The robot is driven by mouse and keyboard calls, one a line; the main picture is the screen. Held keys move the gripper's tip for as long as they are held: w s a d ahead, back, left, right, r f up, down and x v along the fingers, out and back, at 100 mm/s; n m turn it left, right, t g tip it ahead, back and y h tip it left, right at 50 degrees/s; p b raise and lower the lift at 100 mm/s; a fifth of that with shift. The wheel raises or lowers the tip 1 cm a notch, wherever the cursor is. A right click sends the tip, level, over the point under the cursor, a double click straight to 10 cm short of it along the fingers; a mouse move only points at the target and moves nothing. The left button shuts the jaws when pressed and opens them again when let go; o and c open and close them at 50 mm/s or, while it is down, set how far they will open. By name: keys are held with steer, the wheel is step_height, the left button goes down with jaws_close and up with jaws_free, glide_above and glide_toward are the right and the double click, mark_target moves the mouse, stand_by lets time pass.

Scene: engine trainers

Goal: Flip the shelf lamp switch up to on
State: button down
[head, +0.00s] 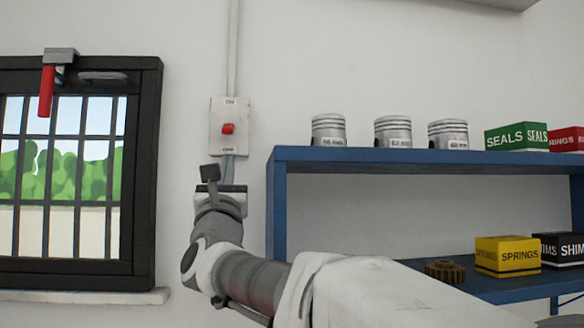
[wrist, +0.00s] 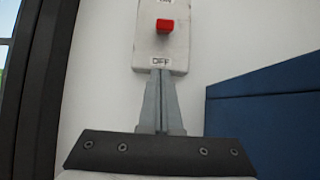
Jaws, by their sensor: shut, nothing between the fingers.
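The shelf lamp switch is a pale wall plate (head: 217,140) with a small red toggle (head: 228,128), left of the blue shelf. In the wrist view the red toggle (wrist: 165,25) sticks out above the OFF label on the plate (wrist: 180,50); the ON label is cut off at the top edge. I cannot tell whether the toggle is tilted up or down. My gripper (wrist: 161,73) is shut and empty, its fingertips at the plate's lower edge, below the toggle. In the head view my gripper (head: 228,163) is just under the plate. Contact with the plate cannot be told.
A blue shelf (head: 420,156) to the right holds pistons (head: 328,130) and boxes such as the green SEALS box (head: 515,136). A dark barred window (head: 145,170) with a red-handled latch (head: 46,90) is at left. A conduit (head: 233,50) rises above the plate.

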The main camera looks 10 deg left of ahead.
mark_target(228, 129)
steer(key=shift+s+d+r+p, duration=0.15)
steer(key=shift+s+r+p, duration=0.3)
steer(key=shift+r, duration=0.35)
steer(key=shift+s+d+r+p, duration=0.1)
steer(key=shift+s+r+p, duration=0.1)
steer(key=shift+s+r, duration=0.45)
steer(key=shift+w+r, duration=0.1)
steer(key=shift+r, duration=0.05)
